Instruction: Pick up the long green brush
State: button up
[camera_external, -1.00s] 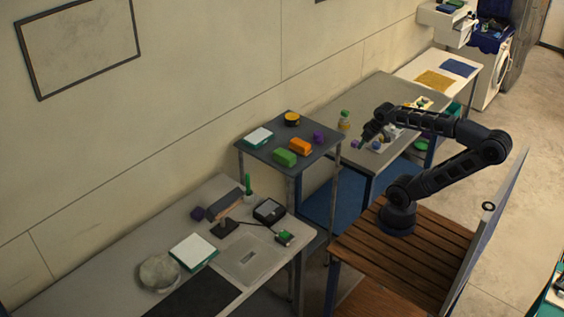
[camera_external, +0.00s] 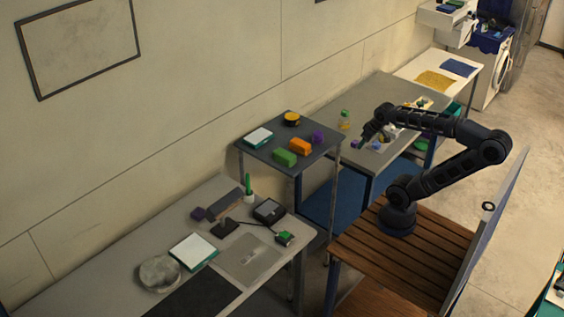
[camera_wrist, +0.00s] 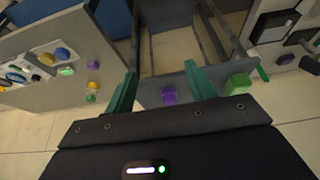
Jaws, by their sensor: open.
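A slim green upright thing (camera_external: 248,182), which looks like the long green brush, stands in a small white cup on the near table. In the wrist view it shows as a short green stick (camera_wrist: 263,74) at the right. A chunky green block (camera_external: 285,157) lies on the small dark stand; it also shows in the wrist view (camera_wrist: 240,84). I cannot tell whether that block is a brush. My gripper (camera_wrist: 161,70) is open, with nothing held between its teal fingers. In the external view it hangs right of the stand, apart from both green things.
The stand (camera_external: 268,151) also holds an orange block (camera_external: 300,147), a purple piece (camera_external: 317,137), a yellow-black round thing (camera_external: 292,119) and a white-topped box (camera_external: 258,138). The near table carries a black box (camera_external: 269,211) and a grey round thing (camera_external: 159,272).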

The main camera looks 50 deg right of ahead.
dwell(0.3)
jog(key=shift+c, duration=0.9)
jog(key=shift+w, duration=0.1)
